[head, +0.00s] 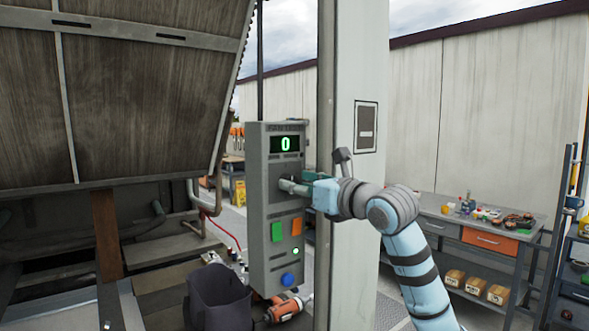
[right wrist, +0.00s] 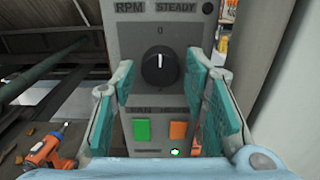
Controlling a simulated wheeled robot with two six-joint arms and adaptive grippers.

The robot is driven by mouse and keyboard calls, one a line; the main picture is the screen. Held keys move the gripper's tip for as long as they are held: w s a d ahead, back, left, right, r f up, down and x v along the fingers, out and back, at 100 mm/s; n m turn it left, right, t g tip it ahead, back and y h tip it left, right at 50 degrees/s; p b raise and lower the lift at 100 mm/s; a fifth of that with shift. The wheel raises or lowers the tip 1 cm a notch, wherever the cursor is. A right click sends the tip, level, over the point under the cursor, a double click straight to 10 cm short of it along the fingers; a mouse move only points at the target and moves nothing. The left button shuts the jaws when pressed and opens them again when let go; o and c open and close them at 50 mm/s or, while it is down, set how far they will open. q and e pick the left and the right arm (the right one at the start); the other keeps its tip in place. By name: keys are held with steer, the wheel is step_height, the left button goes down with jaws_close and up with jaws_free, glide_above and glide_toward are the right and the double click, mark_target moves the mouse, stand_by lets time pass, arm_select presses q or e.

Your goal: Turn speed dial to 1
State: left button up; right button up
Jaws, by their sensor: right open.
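The grey control box (head: 260,220) stands upright beside a post, and its display (head: 285,144) reads a green 0. In the right wrist view the black speed dial (right wrist: 160,68) is on the box face, its white pointer straight up at the 0 mark. My right gripper (right wrist: 159,80) is open, one finger to each side of the dial and seemingly apart from it. In the head view my right gripper (head: 300,187) is in front of the box below the display, and it hides the dial. My left gripper is not in view.
Below the dial are a green button (head: 277,231), an orange button (head: 297,226), a small lit green lamp (head: 295,251) and a blue knob (head: 287,280). An orange drill (head: 284,307) and a dark bin (head: 219,298) are below. A pale post (head: 353,70) stands close right.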

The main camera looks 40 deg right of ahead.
steer(key=shift+w, duration=0.8)
steer(key=c, duration=0.8)
steer(key=shift+c, duration=0.2)
steer(key=shift+f+m, duration=0.1)
steer(key=shift+m, duration=0.3)
steer(key=m+b, duration=0.2)
steer(key=m, duration=0.9)
steer(key=shift+d+b, duration=0.2)
steer(key=shift+b, duration=0.1)
